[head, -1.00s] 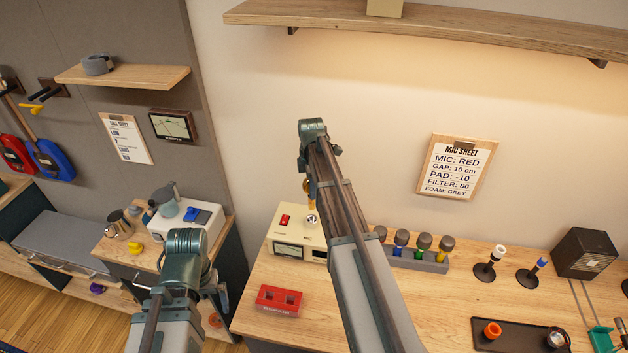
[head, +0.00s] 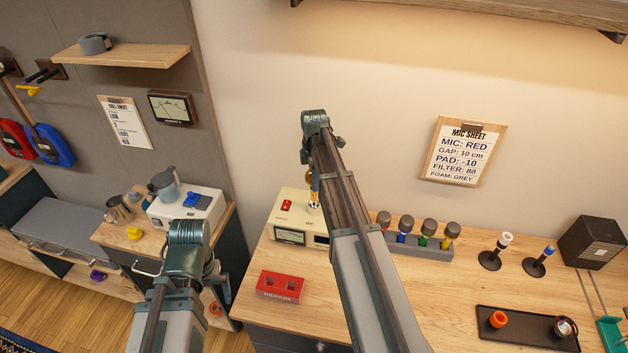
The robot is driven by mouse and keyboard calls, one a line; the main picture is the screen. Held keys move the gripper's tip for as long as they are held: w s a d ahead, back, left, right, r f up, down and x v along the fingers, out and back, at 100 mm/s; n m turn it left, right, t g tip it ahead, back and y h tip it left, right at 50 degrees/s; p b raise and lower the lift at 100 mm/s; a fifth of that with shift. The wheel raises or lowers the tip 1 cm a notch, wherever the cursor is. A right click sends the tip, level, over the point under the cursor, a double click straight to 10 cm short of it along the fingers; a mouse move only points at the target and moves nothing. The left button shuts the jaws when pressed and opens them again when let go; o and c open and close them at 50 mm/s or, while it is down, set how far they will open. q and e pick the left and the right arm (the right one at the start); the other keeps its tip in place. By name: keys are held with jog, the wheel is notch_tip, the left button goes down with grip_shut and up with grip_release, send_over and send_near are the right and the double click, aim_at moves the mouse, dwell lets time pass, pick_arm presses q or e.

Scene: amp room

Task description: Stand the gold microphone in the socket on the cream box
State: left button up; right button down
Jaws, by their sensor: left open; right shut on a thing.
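The cream box (head: 290,217) stands on the wooden bench against the wall, with a dial on its front and a red switch on top. Its round, pale-rimmed socket (head: 314,205) is on the right of its top. My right gripper (head: 312,168) points down over the box, shut on the gold microphone (head: 311,181). The microphone looks upright, directly above the socket in the picture; my arm hides part of it. I cannot tell whether its lower end touches the socket. My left gripper (head: 220,287) is open and empty, low on the left, its fingers mostly hidden.
A red repair block (head: 281,287) lies in front of the box. A grey rack (head: 430,244) with several colour-banded microphones stands to the right, then two small stands and a dark tray (head: 528,330). A mic sheet (head: 464,151) hangs on the wall.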

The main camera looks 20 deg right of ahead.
jog(key=shift+f+b, duration=1.9)
jog(key=shift+f, duration=0.3)
jog(key=shift+c, duration=2.3)
grip_release()
jog(key=shift+r, duration=0.15)
notch_tip(320, 180, up, 12)
jog(key=p, duration=1.2)
jog(key=shift+f, duration=0.25)
notch_tip(320, 180, down, 12)
jog(key=b, duration=1.2)
jog(key=shift+r, duration=0.2)
jog(key=shift+r, duration=0.15)
